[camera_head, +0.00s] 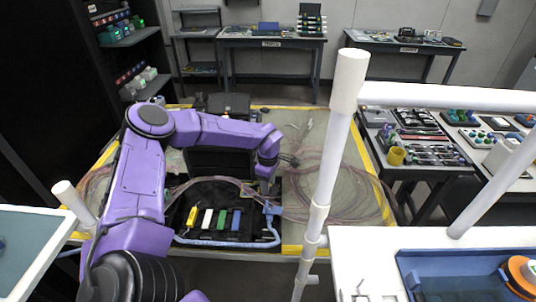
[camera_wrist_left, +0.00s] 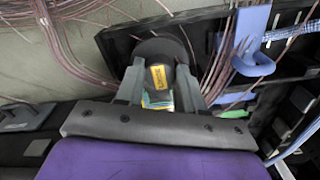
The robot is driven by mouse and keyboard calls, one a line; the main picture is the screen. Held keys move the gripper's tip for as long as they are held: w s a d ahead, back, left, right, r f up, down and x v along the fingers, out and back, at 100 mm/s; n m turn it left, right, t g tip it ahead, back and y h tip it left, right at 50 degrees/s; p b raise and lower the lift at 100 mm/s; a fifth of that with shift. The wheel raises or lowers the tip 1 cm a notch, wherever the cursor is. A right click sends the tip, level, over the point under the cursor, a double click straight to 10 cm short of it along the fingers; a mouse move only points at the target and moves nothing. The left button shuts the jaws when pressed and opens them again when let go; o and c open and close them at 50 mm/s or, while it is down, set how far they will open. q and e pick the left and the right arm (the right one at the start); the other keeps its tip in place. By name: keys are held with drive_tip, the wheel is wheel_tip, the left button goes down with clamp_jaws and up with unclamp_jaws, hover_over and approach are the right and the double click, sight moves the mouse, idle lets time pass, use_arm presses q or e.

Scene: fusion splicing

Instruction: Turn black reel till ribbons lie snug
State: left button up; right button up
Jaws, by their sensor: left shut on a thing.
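My left gripper (camera_head: 266,184) reaches down from my purple arm to the right part of the black tray (camera_head: 190,236). In the left wrist view, its two grey fingers (camera_wrist_left: 160,88) are shut on the black reel (camera_wrist_left: 158,48), a dark rounded piece. A yellow label (camera_wrist_left: 159,76) shows between the fingers. The thin pinkish-brown ribbons (camera_wrist_left: 66,42) run in loose curves on both sides of the reel. In the head view, ribbons (camera_head: 312,186) also spread over the bench right of the tray. The gripper hides much of the reel. My right gripper is not in view.
Yellow (camera_head: 192,216), white, green and blue blocks sit in the tray. A light-blue bracket (camera_wrist_left: 252,50) stands right of the reel. White pipes (camera_head: 326,170) rise right of the bench. A white table (camera_head: 350,250) with a blue bin (camera_head: 430,262) is at front right.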

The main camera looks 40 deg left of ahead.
use_arm(q)
drive_tip(key=shift+w+m, duration=0.1)
drive_tip(key=shift+m, duration=0.9)
drive_tip(key=shift+r, duration=0.1)
drive_tip(key=o, duration=1)
drive_tip(key=shift+o, duration=0.2)
